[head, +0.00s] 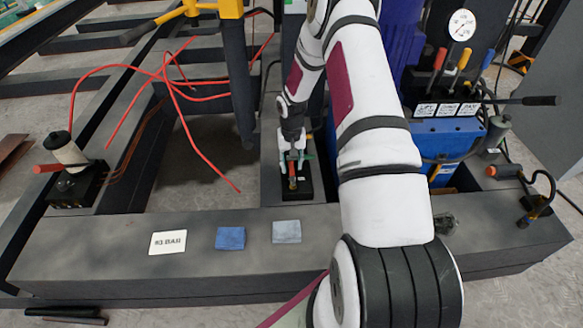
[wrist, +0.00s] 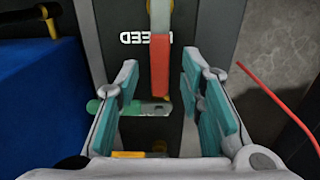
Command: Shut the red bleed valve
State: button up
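The red bleed valve's lever (wrist: 160,68) runs up and down the wrist picture, between the far ends of my fingers. The word on the dark block (wrist: 208,22) beside it reads upside down, partly hidden, ending in "EED". My gripper (wrist: 160,82) is open, with one teal-padded finger on each side of the lever and gaps showing on both sides. A metal bar (wrist: 147,109) with a green end crosses below the lever. In the head view, my gripper (head: 295,156) is over the black valve block (head: 302,192), largely hiding the valve.
On the bench (head: 110,225) lie a white label card (head: 168,242), a blue cloth (head: 230,238) and a grey-blue cloth (head: 287,232). A blue pump unit (head: 445,135) with a gauge (head: 462,25) stands right. Red cables (head: 200,140) loop at left. A dark post (head: 240,85) stands left of my gripper.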

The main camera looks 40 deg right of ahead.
jog(key=shift+f, duration=0.45)
grip_shut()
jog(key=m, duration=0.1)
jog(key=s+d+m, duration=0.1)
jog(key=m, duration=0.1)
jog(key=s+m, duration=0.1)
jog(key=m, duration=0.1)
jog(key=shift+d+p, duration=0.3)
jog(key=shift+d, duration=0.05)
jog(key=m, duration=0.1)
jog(key=s+m, duration=0.1)
jog(key=m, duration=0.1)
jog(key=shift+s+d+m+p, duration=0.25)
jog(key=shift+d+m+p, duration=0.05)
jog(key=shift+m, duration=0.1)
jog(key=s+m, duration=0.1)
jog(key=m, duration=0.2)
jog(key=s+m+p, duration=0.1)
jog(key=m, duration=0.1)
jog(key=shift+s, duration=0.3)
jog(key=shift+s+a+m+p, duration=0.25)
jog(key=shift+s+m, duration=0.15)
jog(key=shift+m, duration=0.65)
jog(key=shift+s+a+m+p, duration=0.2)
jog(key=shift+s+m, duration=0.2)
jog(key=shift+m, duration=0.65)
